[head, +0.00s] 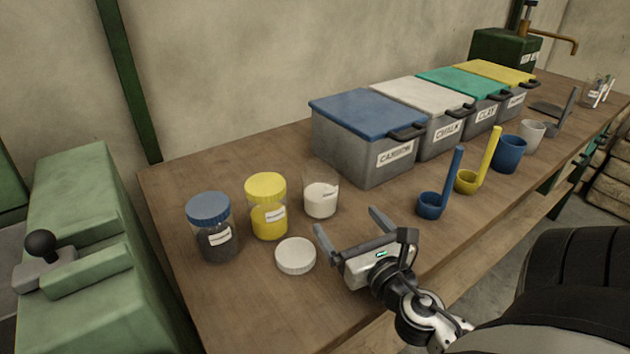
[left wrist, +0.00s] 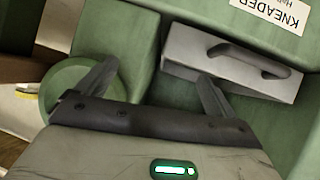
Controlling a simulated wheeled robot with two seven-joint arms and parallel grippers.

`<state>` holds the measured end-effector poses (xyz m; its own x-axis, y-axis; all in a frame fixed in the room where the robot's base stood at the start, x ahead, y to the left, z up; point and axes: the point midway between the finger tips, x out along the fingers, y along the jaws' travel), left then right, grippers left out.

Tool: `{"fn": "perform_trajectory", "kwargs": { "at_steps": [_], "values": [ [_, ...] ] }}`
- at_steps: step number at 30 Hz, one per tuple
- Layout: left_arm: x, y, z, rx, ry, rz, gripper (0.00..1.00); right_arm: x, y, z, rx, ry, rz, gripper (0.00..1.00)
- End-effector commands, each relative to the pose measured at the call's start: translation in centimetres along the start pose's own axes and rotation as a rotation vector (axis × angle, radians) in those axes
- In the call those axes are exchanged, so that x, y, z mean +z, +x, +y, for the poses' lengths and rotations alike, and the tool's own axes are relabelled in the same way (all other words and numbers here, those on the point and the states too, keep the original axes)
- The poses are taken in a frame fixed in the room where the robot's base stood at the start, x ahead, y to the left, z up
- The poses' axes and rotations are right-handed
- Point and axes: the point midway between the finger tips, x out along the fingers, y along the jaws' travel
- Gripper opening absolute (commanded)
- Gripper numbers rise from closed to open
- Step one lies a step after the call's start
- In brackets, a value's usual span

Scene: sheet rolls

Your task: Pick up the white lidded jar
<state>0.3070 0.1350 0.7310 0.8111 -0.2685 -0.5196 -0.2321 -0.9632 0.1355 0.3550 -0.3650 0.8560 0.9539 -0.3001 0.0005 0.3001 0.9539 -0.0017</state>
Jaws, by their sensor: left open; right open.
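A clear jar with white contents (head: 321,199) stands upright on the bench with no lid on it. A round white lid (head: 296,255) lies flat on the bench in front of it. My right gripper (head: 350,228) is open and empty, just right of the lid and in front of the jar, its fingers pointing toward the back of the bench. It touches neither, as far as I can tell. My left gripper shows only in the left wrist view (left wrist: 158,75), open and empty over green machinery.
A yellow-lidded jar (head: 267,208) and a blue-lidded jar (head: 210,227) stand left of the white one. Lidded bins (head: 362,152) line the wall behind. Blue (head: 431,205) and yellow (head: 467,182) scoops stand to the right. A grey-handled kneader panel (left wrist: 232,65) faces my left gripper.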

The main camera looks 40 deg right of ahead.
Motion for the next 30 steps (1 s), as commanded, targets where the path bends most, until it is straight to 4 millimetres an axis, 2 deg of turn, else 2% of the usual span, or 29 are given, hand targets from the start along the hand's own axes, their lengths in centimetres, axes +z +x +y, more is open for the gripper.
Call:
{"fn": "perform_trajectory", "kwargs": {
  "at_steps": [3, 9, 17, 21, 26, 30],
  "values": [
    [0.2, -0.5, 0.1, -0.007, 0.007, -0.028, 0.93, 0.7, 2.9, 0.0, 0.000, -0.001, -0.005, 0.94],
    [0.7, -0.6, -0.1, -0.012, 0.019, -0.046, 0.93, 0.3, 6.5, 0.0, 0.000, 0.001, -0.002, 0.94],
    [-0.2, -0.5, -0.2, -0.014, 0.032, -0.033, 0.93, 0.5, 8.3, 0.1, 0.000, 0.001, -0.001, 0.94],
    [-0.9, -0.8, -0.2, -0.018, 0.043, -0.035, 0.93, 1.4, 10.4, 0.3, 0.000, 0.001, -0.003, 0.94],
    [-0.1, -0.7, -0.3, -0.020, 0.048, -0.052, 0.93, 1.1, 12.4, 0.3, -0.001, 0.002, -0.001, 0.94],
    [0.1, -0.7, -0.3, -0.021, 0.050, -0.056, 0.93, 1.1, 12.9, 0.3, 0.000, 0.001, 0.000, 0.94]
  ]
}}
